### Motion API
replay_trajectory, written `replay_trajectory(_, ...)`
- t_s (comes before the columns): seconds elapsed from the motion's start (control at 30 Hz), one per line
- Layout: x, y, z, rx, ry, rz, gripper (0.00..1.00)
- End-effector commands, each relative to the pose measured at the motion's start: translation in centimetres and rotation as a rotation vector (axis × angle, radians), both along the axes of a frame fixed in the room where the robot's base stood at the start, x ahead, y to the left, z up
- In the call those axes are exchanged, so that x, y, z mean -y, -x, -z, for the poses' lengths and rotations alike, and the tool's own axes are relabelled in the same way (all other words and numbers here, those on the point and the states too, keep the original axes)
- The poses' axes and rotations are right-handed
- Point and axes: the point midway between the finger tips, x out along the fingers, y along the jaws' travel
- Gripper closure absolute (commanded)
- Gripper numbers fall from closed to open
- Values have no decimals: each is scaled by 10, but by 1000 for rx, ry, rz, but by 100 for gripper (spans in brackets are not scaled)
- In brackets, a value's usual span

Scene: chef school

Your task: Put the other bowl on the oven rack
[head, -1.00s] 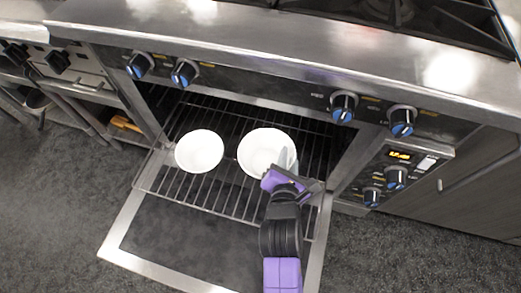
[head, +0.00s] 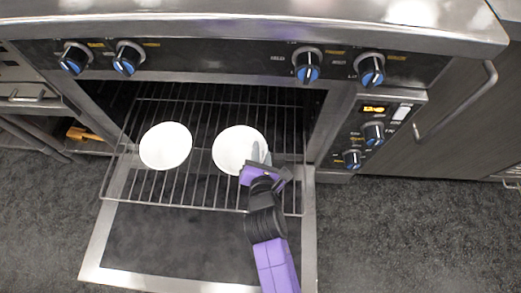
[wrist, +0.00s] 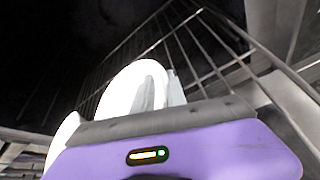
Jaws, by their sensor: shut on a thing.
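Two white bowls show at the pulled-out oven rack (head: 185,192). The left bowl (head: 165,146) sits on the rack. The right bowl (head: 236,149) is at the rack's middle, and my gripper (head: 262,155) is shut on its right rim. I cannot tell whether the right bowl touches the rack bars. In the wrist view, the held bowl (wrist: 125,88) shows beyond my purple gripper, with a finger over its side. Part of another white shape, likely the left bowl (wrist: 62,135), shows at the lower left.
The oven door (head: 165,245) hangs open below the rack. Blue-ringed knobs (head: 307,66) line the front panel above. A control panel (head: 375,125) stands right of the opening. The rack is bare to the right of the held bowl.

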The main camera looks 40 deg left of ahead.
Motion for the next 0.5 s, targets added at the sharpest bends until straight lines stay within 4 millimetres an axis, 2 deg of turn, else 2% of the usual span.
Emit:
replay_trajectory(0.13,0,0,0,0,-2,0,100)
replay_trajectory(0.17,0,0,1,0,1,1,77)
replay_trajectory(0.23,0,0,0,0,1,1,64)
replay_trajectory(0.27,0,0,0,0,1,1,61)
replay_trajectory(0.5,0,0,0,0,1,1,61)
